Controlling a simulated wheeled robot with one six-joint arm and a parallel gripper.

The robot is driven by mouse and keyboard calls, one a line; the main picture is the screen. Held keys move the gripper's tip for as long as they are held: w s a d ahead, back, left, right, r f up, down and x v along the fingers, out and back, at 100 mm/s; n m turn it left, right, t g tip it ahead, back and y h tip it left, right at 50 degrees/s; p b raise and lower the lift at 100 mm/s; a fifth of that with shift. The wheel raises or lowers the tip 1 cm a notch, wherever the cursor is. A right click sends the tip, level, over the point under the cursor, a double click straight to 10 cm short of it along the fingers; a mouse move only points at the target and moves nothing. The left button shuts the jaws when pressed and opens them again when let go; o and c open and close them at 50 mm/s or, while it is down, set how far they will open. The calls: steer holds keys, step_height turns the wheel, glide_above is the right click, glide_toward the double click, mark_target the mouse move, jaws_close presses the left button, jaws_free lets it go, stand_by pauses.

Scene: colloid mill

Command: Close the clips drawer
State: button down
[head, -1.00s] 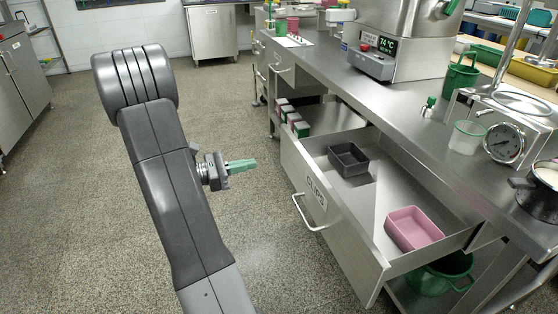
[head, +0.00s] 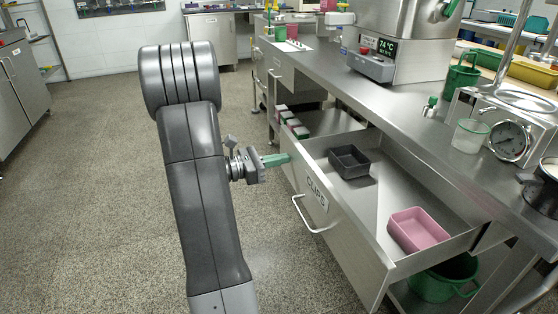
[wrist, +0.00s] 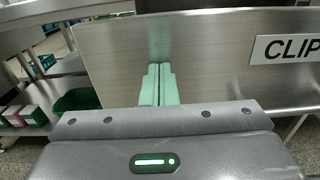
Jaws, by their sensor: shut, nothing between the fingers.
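The clips drawer (head: 345,240) is pulled out from under the steel bench, with a "CLIPS" label and a bar handle (head: 312,217) on its front. A dark grey tray (head: 348,163) and a pink tray (head: 417,231) sit inside it. My gripper (head: 287,158) is shut and empty, its green fingers pointing at the drawer front near its far end. In the wrist view the drawer front (wrist: 205,75) fills the middle, and the shut fingers (wrist: 158,78) are at it, left of the label. I cannot tell whether they touch it.
The bench top (head: 400,110) carries a machine with a display, a gauge box (head: 500,138) and a pot at right. A green bucket (head: 443,278) stands below the drawer. Small boxes (head: 292,123) sit on a shelf beyond it. The floor at left is clear.

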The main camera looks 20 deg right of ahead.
mark_target(321, 151)
steer(key=d, duration=0.8)
steer(key=w+d+p, duration=0.1)
steer(key=d, duration=0.8)
steer(key=w+d+p, duration=0.1)
steer(key=d, duration=0.8)
steer(key=shift+d, duration=0.4)
steer(key=shift+r, duration=0.15)
steer(key=shift+d+r, duration=0.1)
steer(key=shift+r, duration=0.05)
steer(key=shift+w, duration=0.1)
steer(key=shift+a+f, duration=0.25)
steer(key=shift+a, duration=0.35)
steer(key=a, duration=0.4)
steer(key=s+a+p, duration=0.1)
steer(key=a, duration=0.3)
steer(key=a+p, duration=0.1)
steer(key=a, duration=0.4)
steer(key=shift+s+a, duration=0.1)
steer(key=shift+s, duration=0.05)
